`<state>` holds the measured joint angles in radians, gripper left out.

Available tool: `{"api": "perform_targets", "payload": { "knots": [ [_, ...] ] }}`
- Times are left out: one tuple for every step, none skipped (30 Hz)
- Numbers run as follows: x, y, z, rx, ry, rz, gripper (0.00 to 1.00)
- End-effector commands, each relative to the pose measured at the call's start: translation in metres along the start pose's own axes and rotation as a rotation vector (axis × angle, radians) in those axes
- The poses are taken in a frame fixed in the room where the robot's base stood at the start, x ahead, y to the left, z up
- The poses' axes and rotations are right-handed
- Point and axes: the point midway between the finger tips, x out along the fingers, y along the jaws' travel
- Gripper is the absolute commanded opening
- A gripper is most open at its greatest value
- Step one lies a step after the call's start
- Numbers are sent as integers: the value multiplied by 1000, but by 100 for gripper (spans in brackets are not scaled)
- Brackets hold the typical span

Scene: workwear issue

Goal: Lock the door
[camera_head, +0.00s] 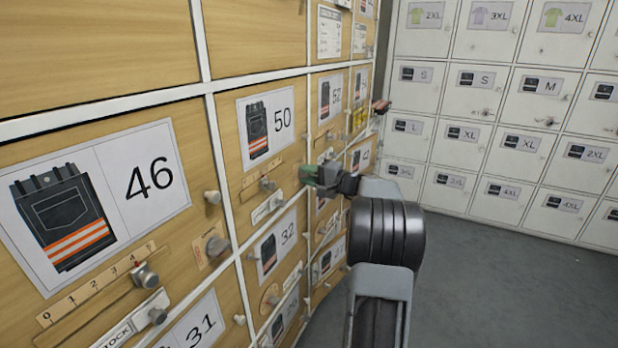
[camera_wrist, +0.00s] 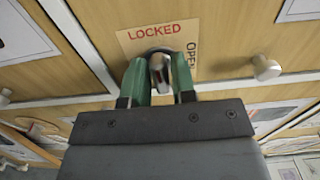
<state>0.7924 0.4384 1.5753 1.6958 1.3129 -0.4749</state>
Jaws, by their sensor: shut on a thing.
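A dial-type lock knob (camera_wrist: 160,68) sits on a small tan plate (camera_wrist: 135,42) on a wooden door (camera_wrist: 200,15). The plate reads LOCKED above the knob and OPEN to its right. The knob's grip looks roughly upright in the picture, in line with the word LOCKED; its exact angle is partly hidden by the fingers. My gripper (camera_wrist: 160,80) has its green fingers shut on the knob, one on each side. In the head view my gripper (camera_head: 310,173) is at the wooden locker wall, right of the door marked 50 (camera_head: 268,130); the knob is hidden there.
A pale round knob (camera_wrist: 265,68) sticks out right of the plate. Other wooden doors carry sliders and knobs, such as the door marked 46 (camera_head: 190,240). White lockers (camera_head: 455,155) stand at the back right. Grey floor (camera_head: 490,285) is clear.

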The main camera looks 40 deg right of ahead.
Motion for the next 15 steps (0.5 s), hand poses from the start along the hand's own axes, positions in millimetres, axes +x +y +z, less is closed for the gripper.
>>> {"api": "perform_targets", "payload": {
  "knots": [
    [0, 0, 0, -1, 1, 0, 1],
    [0, 0, 0, -1, 1, 0, 1],
    [0, 0, 0, -1, 1, 0, 1],
    [0, 0, 0, -1, 1, 0, 1],
    [0, 0, 0, -1, 1, 0, 1],
    [0, 0, 0, -1, 1, 0, 1],
    [0, 0, 0, -1, 1, 0, 1],
    [0, 0, 0, -1, 1, 0, 26],
    [0, 0, 0, 0, 1, 0, 30],
    [0, 0, 0, 0, 0, 0, 33],
    [0, 0, 0, 0, 0, 0, 36],
    [0, 0, 0, 0, 0, 0, 40],
    [0, 0, 0, 0, 0, 0, 42],
    [0, 0, 0, 0, 0, 0, 42],
    [0, 0, 0, 0, 0, 0, 42]
  ]
}}
